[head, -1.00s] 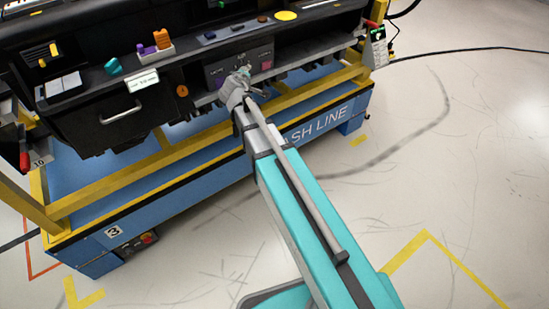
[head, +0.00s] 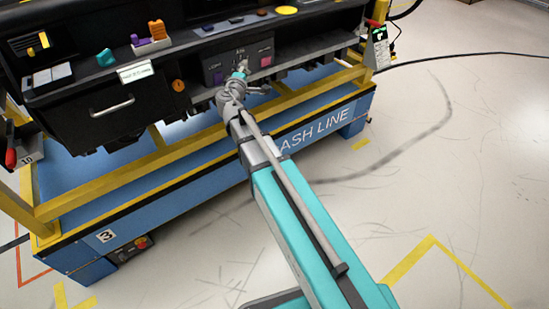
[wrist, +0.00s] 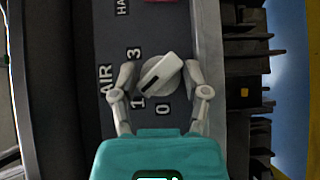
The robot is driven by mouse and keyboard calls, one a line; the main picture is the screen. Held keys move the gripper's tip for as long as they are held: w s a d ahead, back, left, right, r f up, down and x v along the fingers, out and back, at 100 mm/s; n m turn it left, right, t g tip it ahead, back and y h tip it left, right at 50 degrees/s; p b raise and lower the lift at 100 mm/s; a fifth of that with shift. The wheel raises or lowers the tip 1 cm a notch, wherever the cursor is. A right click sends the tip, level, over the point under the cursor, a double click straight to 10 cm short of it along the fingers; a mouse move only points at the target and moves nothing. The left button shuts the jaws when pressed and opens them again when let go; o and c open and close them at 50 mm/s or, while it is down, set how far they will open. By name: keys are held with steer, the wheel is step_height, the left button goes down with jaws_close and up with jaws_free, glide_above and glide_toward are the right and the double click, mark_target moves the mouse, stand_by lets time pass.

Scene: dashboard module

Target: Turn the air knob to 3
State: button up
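The air knob (wrist: 160,76) is a pale round dial with a raised white bar, on a grey panel marked AIR. The black mark on its bar points down-left, towards the 1. The 3, 1 and 0 show; the place between 1 and 3 is behind a finger. My gripper (wrist: 161,72) is open, with one finger on each side of the knob. I cannot tell whether either finger touches the bar. In the head view my gripper (head: 240,76) is at the front of the control panel (head: 213,66) and largely covers the knob.
A purple button (head: 218,78) and a pink button (head: 266,62) flank the knob on the panel. A drawer with a handle (head: 112,107) is to the left. A yellow rail (head: 190,139) runs below the dashboard. The floor at right is mostly clear.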

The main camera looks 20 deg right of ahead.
steer(key=shift+s+a+f, duration=0.1)
steer(key=shift+s, duration=0.1)
steer(key=v, duration=1.3)
steer(key=s+d+f+m+g+b, duration=0.3)
steer(key=s+d+f+m+g, duration=0.1)
steer(key=f, duration=0.6)
steer(key=s+d+f+m+g+y+b, duration=0.1)
steer(key=s+d+f+m+g+b, duration=0.3)
steer(key=f, duration=0.7)
steer(key=shift+s+d+m+g, duration=0.4)
steer(key=shift+d+m+g, duration=0.4)
steer(key=shift+d+g, duration=0.4)
steer(key=shift+a+f, duration=0.1)
steer(key=s+a+f+m+g+y, duration=0.2)
steer(key=s+a+f+g+y, duration=0.1)
steer(key=s+f+g+y, duration=0.2)
steer(key=shift+s+a+m+y, duration=0.4)
steer(key=shift+s+y, duration=0.6)
steer(key=shift+s, duration=0.6)
